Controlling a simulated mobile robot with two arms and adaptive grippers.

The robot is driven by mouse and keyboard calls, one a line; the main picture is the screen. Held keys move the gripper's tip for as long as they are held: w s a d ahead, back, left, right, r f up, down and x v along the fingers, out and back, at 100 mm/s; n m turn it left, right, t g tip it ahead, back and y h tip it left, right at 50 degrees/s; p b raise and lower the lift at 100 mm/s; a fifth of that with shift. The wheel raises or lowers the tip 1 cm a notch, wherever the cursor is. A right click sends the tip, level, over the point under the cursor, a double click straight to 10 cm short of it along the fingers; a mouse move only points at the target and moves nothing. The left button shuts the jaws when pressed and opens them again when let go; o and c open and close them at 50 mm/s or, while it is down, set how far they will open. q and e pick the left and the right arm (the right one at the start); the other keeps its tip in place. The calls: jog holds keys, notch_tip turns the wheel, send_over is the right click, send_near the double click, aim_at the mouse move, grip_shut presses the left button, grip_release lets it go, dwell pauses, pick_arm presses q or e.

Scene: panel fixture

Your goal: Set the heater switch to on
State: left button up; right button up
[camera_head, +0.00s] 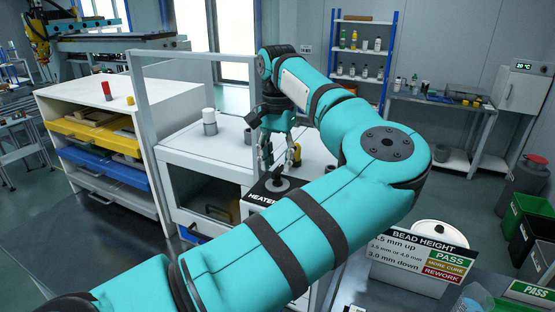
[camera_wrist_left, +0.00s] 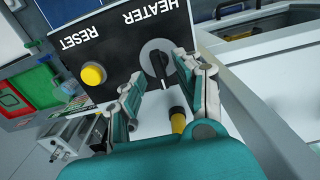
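The heater panel (camera_head: 258,197) is a black plate with the white word HEATER, partly hidden behind my left arm. It also shows in the wrist view (camera_wrist_left: 120,35). The heater switch (camera_wrist_left: 158,62) is a black knob with a narrow raised handle on a grey round base, below the HEATER label. It shows small in the head view (camera_head: 278,184). My left gripper (camera_head: 278,165) is over the panel. In the wrist view its fingers (camera_wrist_left: 160,70) are spread on either side of the knob, with gaps to the handle. My right gripper is out of view.
A yellow button (camera_wrist_left: 93,75) labelled RESET is beside the switch. A yellow-and-black piece (camera_wrist_left: 178,120) shows near the fingers. A white-capped grey cylinder (camera_head: 209,121) stands on the white cabinet (camera_head: 205,160). A bead height sign (camera_head: 425,254) stands at the right.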

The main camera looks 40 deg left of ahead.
pick_arm(q)
jog(key=shift+f, duration=0.7)
grip_shut()
